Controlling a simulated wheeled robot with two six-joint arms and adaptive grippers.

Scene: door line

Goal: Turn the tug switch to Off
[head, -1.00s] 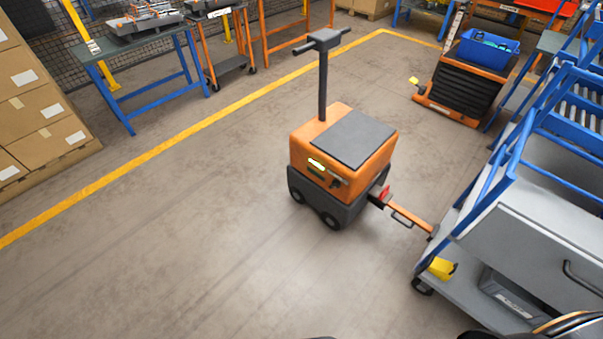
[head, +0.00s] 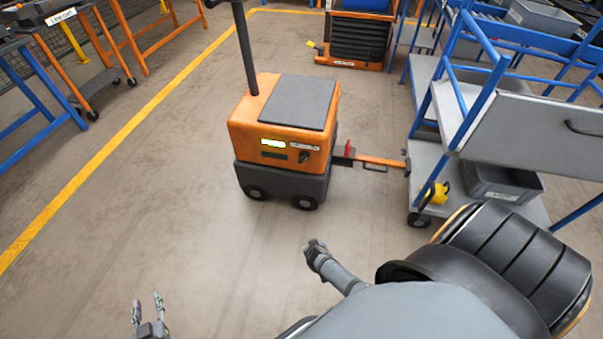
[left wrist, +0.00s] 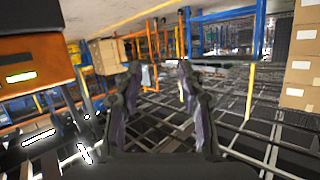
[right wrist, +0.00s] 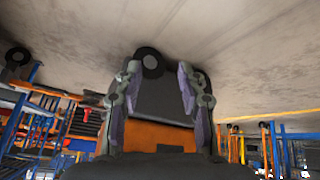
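The orange and dark grey tug (head: 285,130) stands on the floor ahead, with a grey top pad and an upright tiller post. Its near face has a lit green-yellow display (head: 273,142) and a small dark rotary switch (head: 304,157); the switch's setting is too small to read. My left gripper (head: 148,304) is open and empty, low and left of the tug. My right gripper (head: 314,246) is below and in front of the tug, apart from it. In the right wrist view it is open and empty (right wrist: 158,82), with the tug upside down beyond it.
A red hitch and orange drawbar (head: 375,160) join the tug to a grey and blue cart (head: 440,180) on the right. A yellow item (head: 437,194) and a grey bin (head: 500,184) are on its lower deck. The floor left of the tug is clear to the yellow line.

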